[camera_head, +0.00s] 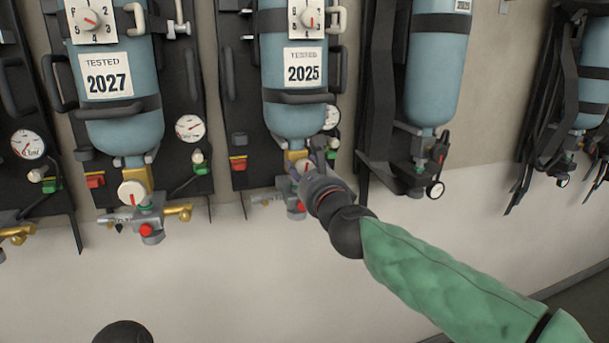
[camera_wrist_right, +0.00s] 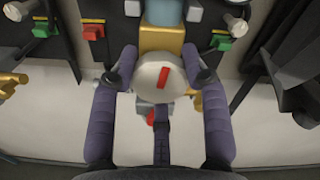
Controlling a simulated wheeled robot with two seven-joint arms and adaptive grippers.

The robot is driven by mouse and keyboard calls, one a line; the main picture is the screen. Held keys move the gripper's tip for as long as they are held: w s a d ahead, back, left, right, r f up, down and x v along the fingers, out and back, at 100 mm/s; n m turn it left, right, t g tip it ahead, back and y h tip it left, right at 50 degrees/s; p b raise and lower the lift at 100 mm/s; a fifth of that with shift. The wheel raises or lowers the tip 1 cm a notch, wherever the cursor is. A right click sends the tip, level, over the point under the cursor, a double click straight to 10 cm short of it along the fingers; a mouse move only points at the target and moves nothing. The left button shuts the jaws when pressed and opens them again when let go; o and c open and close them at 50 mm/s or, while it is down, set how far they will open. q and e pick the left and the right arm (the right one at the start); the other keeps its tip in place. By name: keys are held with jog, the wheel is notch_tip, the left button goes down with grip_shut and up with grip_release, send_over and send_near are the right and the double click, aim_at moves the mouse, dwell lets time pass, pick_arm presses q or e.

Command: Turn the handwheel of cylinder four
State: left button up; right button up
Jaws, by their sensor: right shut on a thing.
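A handwheel (camera_wrist_right: 150,74), pale and round with a red mark, sits below a brass valve block (camera_wrist_right: 162,38) in the right wrist view. My right gripper (camera_wrist_right: 160,72) is shut on this handwheel, with one purple finger on each side of it. In the head view my right gripper (camera_head: 305,174) covers the wheel at the foot of the blue cylinder (camera_head: 293,120) tagged 2025. A numbered dial (camera_head: 307,18) is on that cylinder; I cannot clearly read where it points.
To the left hangs a blue cylinder (camera_head: 128,130) tagged 2027 with its own white handwheel (camera_head: 132,192). To the right hangs another blue cylinder (camera_head: 435,75). Gauges, hoses and red and green fittings crowd the backplates. The pale wall below is clear.

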jog(key=m, duration=0.4)
jog(key=shift+f+m, duration=0.1)
jog(key=shift+m, duration=0.2)
jog(key=m, duration=0.4)
jog(key=shift+m, duration=0.3)
jog(key=m, duration=0.4)
jog(key=shift+f+m, duration=0.1)
jog(key=shift+m, duration=0.2)
jog(key=m, duration=0.3)
jog(key=shift+m, duration=0.3)
jog(key=m, duration=0.4)
jog(key=shift+a+m, duration=0.1)
jog(key=shift+m, duration=0.2)
jog(key=m, duration=0.4)
jog(key=shift+m, duration=0.3)
jog(key=m, duration=0.4)
jog(key=shift+m, duration=1.9)
